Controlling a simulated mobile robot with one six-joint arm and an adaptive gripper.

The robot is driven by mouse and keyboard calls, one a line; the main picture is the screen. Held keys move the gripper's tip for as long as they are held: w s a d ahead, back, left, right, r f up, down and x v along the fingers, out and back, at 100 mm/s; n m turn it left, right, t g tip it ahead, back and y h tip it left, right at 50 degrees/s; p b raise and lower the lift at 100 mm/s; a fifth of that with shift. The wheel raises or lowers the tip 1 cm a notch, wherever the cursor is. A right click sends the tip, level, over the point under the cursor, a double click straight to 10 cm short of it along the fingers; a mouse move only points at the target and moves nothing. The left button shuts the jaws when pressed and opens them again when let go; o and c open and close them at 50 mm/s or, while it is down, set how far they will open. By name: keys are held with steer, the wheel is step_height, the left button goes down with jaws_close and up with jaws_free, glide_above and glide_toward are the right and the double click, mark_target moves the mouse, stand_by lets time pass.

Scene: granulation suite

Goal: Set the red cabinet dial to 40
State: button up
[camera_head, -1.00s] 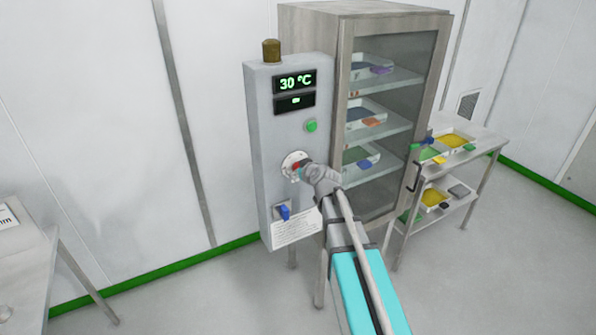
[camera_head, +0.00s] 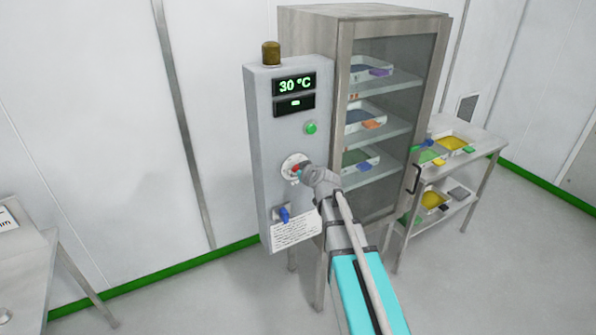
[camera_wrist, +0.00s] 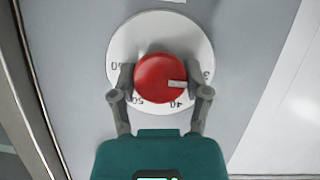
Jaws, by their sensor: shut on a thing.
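The red dial (camera_wrist: 160,80) is a round knob on a white scale plate (camera_wrist: 125,45) with printed numbers, seen upside down in the wrist view. Its pale pointer mark (camera_wrist: 177,84) points to the right, towards the partly hidden number starting with 3; the 40 is just below it. My gripper (camera_wrist: 164,84) is shut on the dial, one finger on each side. In the head view the dial (camera_head: 295,169) is partly hidden by my gripper (camera_head: 304,171). The display (camera_head: 294,85) above reads 30 °C.
The grey control panel (camera_head: 260,150) also carries a green button (camera_head: 310,128) and a blue switch (camera_head: 284,214). A glass-doored cabinet (camera_head: 395,195) with trays stands right of it. A steel table (camera_head: 487,150) with coloured trays is further right.

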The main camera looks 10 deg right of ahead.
steer(key=shift+m+y, duration=0.3)
steer(key=m+g+y, duration=0.1)
steer(key=m+y, duration=0.1)
steer(key=m, duration=0.1)
steer(key=shift+d+f+b, duration=0.1)
steer(key=shift+b, duration=0.2)
steer(key=m+y+b, duration=0.1)
steer(key=m+y, duration=0.1)
steer(key=shift+m, duration=0.4)
steer(key=shift+m+y+b, duration=0.5)
steer(key=shift+m+y, duration=0.1)
steer(key=shift+m, duration=0.2)
steer(key=o, duration=1.1)
steer(key=shift+o, duration=0.2)
